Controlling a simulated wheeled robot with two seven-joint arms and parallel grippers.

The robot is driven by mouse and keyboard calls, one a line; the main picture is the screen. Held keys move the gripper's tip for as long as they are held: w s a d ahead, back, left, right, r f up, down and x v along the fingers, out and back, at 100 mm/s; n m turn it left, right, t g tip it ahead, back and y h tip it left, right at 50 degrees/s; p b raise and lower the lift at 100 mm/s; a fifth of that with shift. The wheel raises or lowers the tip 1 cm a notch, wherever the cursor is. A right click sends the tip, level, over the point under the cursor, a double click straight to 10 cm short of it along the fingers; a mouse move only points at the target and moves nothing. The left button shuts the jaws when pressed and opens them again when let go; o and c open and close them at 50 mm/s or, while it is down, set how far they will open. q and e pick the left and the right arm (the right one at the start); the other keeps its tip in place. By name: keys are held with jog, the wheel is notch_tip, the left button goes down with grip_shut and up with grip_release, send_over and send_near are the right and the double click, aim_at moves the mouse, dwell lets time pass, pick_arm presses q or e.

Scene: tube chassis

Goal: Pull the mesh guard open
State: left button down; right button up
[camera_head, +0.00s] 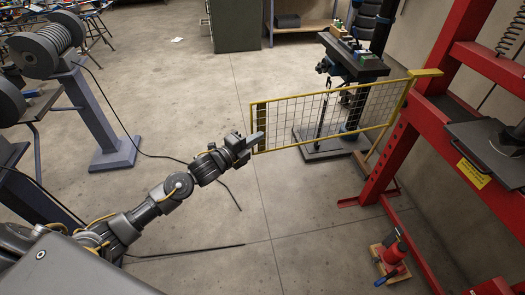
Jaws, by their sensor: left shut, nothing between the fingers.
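The mesh guard (325,118) is a yellow-framed wire panel standing out to the left from the red press frame (398,140). Its right end meets the red upright near the top yellow bar. Its free left edge, with a dark yellow strip, is near my left gripper (256,141). My left gripper is shut with nothing between its fingers. Its tip is at the lower left corner of the guard in the picture; I cannot tell if it touches the frame. My right gripper is not in view.
A drill press with a dark table (352,62) stands behind the guard. A grey bench grinder pedestal (105,120) is at left, with cables on the floor. A red bottle jack (393,255) sits on a wooden board at lower right.

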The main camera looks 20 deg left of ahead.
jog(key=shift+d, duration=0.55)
